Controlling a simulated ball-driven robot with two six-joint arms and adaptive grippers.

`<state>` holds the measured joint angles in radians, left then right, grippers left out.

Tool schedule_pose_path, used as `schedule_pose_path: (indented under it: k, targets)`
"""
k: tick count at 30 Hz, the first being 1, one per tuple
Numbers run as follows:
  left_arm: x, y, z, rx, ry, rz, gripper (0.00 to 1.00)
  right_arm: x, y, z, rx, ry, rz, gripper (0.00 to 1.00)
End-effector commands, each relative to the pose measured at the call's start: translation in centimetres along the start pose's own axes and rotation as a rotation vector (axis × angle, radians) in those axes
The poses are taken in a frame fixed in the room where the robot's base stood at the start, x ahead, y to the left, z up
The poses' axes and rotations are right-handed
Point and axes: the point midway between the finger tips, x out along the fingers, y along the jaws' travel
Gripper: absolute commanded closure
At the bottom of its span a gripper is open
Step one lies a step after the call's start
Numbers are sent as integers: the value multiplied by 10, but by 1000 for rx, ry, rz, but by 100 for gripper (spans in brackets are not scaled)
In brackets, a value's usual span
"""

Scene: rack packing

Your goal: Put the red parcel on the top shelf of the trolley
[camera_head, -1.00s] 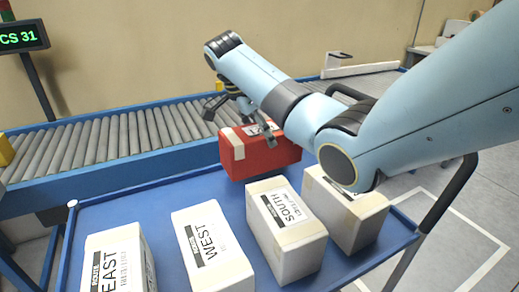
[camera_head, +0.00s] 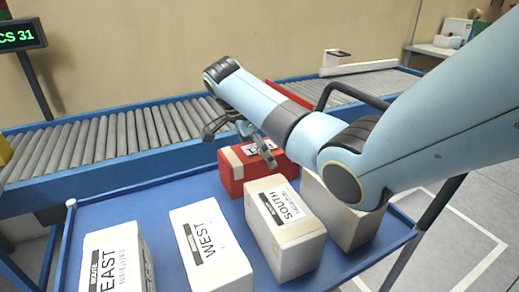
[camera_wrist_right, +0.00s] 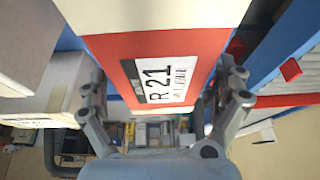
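The red parcel (camera_head: 233,179) is upright at the back of the blue top shelf of the trolley (camera_head: 165,194), behind the SOUTH box. It appears to rest on the shelf; its lower right part is hidden. My right gripper (camera_head: 238,146) reaches down over it, one finger at its back left and one at its front. In the right wrist view the parcel (camera_wrist_right: 105,50), with its R 21 label, lies between the two fingertips (camera_wrist_right: 163,76), which look shut on its sides. My left gripper is not in view.
White boxes marked EAST (camera_head: 118,262), WEST (camera_head: 211,242) and SOUTH (camera_head: 285,229) stand along the shelf front, with another box (camera_head: 345,212) at the right. A roller conveyor (camera_head: 110,138) runs behind. Bare shelf lies left of the parcel.

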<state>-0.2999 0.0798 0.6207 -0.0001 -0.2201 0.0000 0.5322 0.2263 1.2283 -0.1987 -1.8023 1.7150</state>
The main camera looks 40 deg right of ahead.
Motion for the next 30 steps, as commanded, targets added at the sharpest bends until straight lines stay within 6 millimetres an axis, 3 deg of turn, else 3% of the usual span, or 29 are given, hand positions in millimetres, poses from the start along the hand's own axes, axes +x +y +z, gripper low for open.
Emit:
schedule_pose_path:
  k: [8, 11, 18, 22, 30]
  targets:
    - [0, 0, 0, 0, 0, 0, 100, -5, -1, 0, 0, -1, -2, 0]
    - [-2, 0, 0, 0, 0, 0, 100, -19, -1, 0, 1, -2, -4, 0]
    - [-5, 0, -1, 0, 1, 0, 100, -74, -1, 0, 1, -2, -5, 0]
    - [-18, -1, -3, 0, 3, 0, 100, -104, -1, -1, 1, -2, -3, 0]
    - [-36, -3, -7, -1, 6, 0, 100, -122, 0, -1, 0, -1, 0, 0]
